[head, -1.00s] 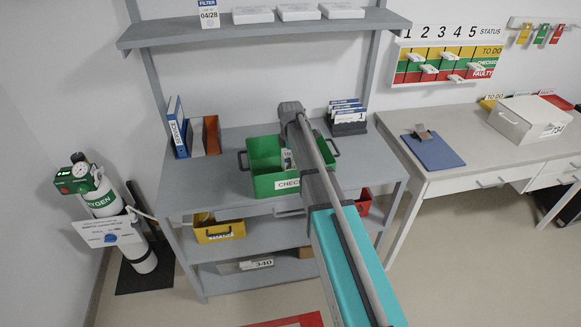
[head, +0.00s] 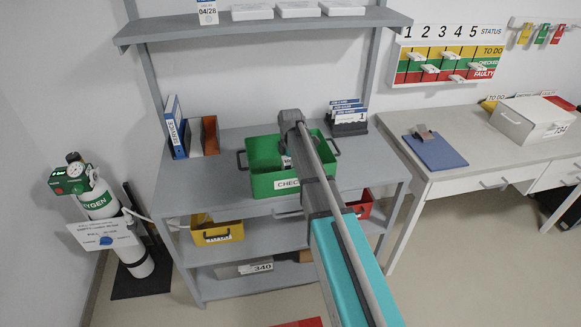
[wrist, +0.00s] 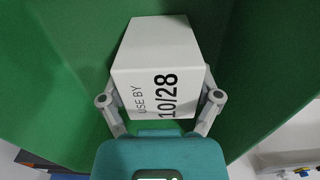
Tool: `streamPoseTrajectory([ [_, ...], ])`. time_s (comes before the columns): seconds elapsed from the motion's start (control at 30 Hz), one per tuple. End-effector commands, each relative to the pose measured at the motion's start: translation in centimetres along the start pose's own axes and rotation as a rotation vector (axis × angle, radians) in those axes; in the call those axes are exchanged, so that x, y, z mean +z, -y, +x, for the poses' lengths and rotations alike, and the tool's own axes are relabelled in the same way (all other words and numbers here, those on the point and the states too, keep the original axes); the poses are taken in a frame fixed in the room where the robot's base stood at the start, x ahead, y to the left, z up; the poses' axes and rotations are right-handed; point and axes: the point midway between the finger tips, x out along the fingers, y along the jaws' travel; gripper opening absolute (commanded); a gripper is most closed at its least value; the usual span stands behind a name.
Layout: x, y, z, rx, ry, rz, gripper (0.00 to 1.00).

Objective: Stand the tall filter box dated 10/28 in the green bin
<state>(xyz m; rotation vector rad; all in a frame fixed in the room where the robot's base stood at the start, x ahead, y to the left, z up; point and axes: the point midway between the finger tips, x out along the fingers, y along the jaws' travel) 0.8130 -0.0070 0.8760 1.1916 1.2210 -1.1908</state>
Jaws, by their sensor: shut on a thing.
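The filter box (wrist: 160,62) is white and shows "USE BY 10/28" in the wrist view. My gripper (wrist: 160,99) is shut on it, one finger on each side. Green walls of the green bin (wrist: 60,75) surround the box there. In the head view the green bin (head: 267,186) stands on the workbench, its front label partly covered by my arm. A small pale part of the box (head: 287,161) shows inside the bin beside my arm. My fingers are hidden in that view. I cannot tell whether the box touches the bin floor.
A blue binder (head: 175,128) and a brown-orange holder (head: 210,135) stand left of the bin. A card rack (head: 349,120) stands behind it to the right. An upper shelf (head: 260,28) overhangs the back. A yellow bin (head: 217,233) sits on the shelf below.

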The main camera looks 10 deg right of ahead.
Motion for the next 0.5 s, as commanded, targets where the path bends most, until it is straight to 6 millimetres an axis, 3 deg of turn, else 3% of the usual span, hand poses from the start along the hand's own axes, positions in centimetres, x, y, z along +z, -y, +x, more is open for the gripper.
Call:
streamPoseTrajectory([
  [0.37,0.00,0.00,0.34,0.000,0.000,0.000,0.26],
  [0.4,0.00,0.00,0.28,0.000,0.000,0.000,0.85],
  [0.5,0.00,0.00,0.23,0.000,0.000,0.000,1.00],
])
